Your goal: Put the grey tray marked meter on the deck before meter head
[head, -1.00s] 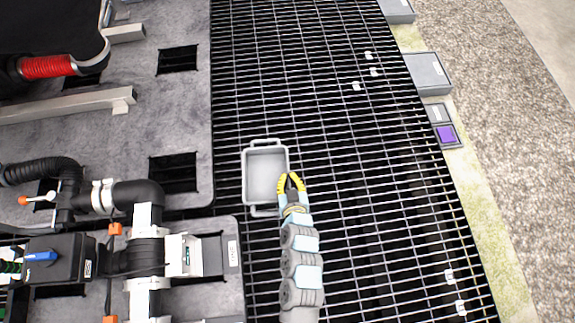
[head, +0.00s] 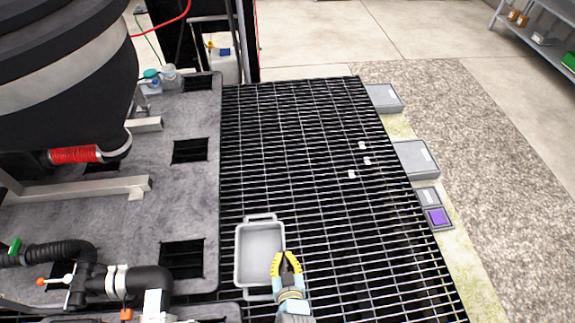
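A grey open tray (head: 244,250) with a handle loop at each short end shows over the dark grating; no marking on it is readable. My gripper (head: 287,256), with yellow fingertips, is at the tray's right wall and overlaps it in the picture. I cannot tell whether the fingers grip that wall, or whether the tray rests on the grating or is held above it. The inside of the tray looks empty. No meter head can be made out for sure.
The deck grating (head: 300,140) is mostly clear, with several small white pieces (head: 361,145). Black pipework (head: 140,280) and a grey slab with square holes lie left. Grey labelled boxes (head: 415,158) and a purple square (head: 437,217) line the right edge. A black tank (head: 60,60) stands upper left.

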